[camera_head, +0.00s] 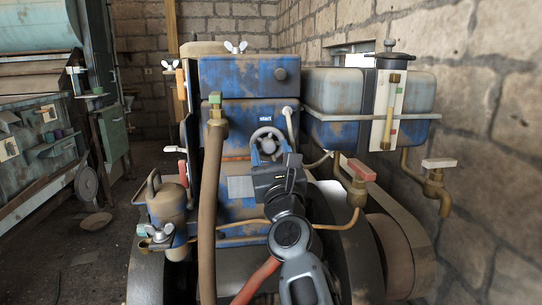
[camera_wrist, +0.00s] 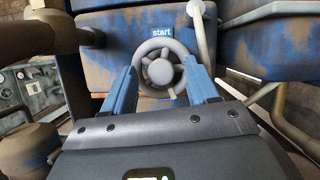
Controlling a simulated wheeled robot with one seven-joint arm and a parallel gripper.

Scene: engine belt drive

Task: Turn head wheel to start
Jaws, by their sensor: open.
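The head wheel is a small grey spoked handwheel (camera_head: 267,139) on the front of the blue engine block (camera_head: 228,128), just below a blue label reading "start" (camera_head: 265,121). In the wrist view the wheel (camera_wrist: 160,50) shows a round hub and spokes, and the "start" label (camera_wrist: 162,31) is above it. My gripper (camera_wrist: 164,80) is open, with its two blue fingers to the lower left and lower right of the wheel. The fingertips appear close to the rim; I cannot tell whether they touch it. In the head view my gripper (camera_head: 270,157) partly hides the wheel's lower side.
A brown pipe (camera_head: 210,200) rises at the left of my arm. A grey lever rod (camera_wrist: 200,32) stands right beside the wheel.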

